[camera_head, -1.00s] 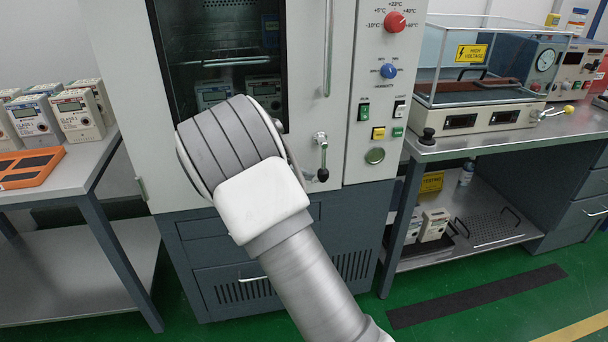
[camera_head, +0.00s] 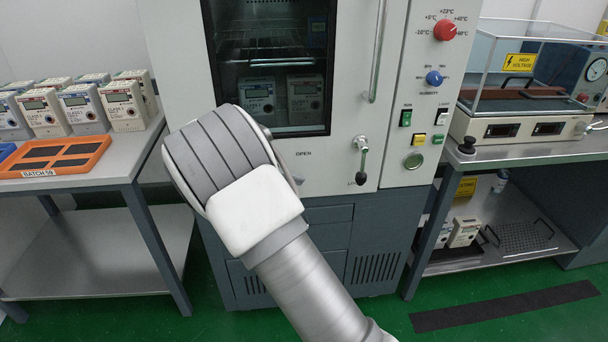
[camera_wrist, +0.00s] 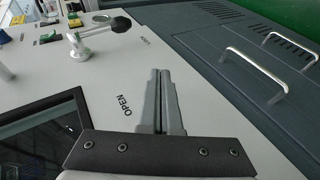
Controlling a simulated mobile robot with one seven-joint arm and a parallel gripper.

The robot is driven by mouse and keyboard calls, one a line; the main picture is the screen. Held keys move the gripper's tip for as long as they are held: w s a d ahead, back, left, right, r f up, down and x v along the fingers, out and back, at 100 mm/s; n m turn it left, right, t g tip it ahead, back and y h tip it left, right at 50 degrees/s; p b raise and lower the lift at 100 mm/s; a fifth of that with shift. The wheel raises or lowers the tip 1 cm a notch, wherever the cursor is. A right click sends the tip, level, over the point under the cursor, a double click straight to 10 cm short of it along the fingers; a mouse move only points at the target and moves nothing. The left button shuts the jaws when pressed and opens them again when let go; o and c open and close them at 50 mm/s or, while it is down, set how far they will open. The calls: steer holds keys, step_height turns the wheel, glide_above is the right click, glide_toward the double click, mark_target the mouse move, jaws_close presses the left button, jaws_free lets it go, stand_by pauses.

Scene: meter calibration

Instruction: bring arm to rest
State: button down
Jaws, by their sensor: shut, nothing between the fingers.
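My arm fills the lower middle of the head view, bent at a thick grey joint, and hides part of the climatic chamber's (camera_head: 395,150) front. My gripper (camera_wrist: 162,75) shows in the wrist view with its two grey fingers together and nothing between them. It faces the chamber front, beside the word OPEN. In the head view the gripper itself is hidden behind my arm. The chamber's door handle (camera_head: 361,160) with its dark knob is to the right of the arm; the handle also shows in the wrist view (camera_wrist: 90,38). Two meters (camera_head: 305,98) stand behind the chamber window.
At left is a table (camera_head: 150,155) with several meters (camera_head: 85,108) and an orange tray (camera_head: 55,156). At right is a bench (camera_head: 520,151) with a high-voltage test box (camera_head: 500,127). The chamber's drawer handles (camera_wrist: 255,70) show in the wrist view. Green floor shows below.

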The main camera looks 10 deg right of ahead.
stand_by(0.3)
steer(key=s+d+r+m+g+y, duration=0.1)
steer(key=s+d+r+y, duration=0.3)
steer(key=s, duration=0.4)
steer(key=s+d+r+m+g+y, duration=0.1)
steer(key=s+d+r+y, duration=0.1)
steer(key=s+d+r, duration=0.4)
steer(key=s+a+r+t+y, duration=0.1)
steer(key=s+r+t+y, duration=0.1)
steer(key=s, duration=0.8)
steer(key=s+a+r+t+y, duration=0.1)
steer(key=s+r+y, duration=0.15)
steer(key=s, duration=0.85)
step_height(320, 180, up, 21)
steer(key=p, duration=2.2)
steer(key=shift+d+r, duration=0.15)
steer(key=shift+d, duration=0.05)
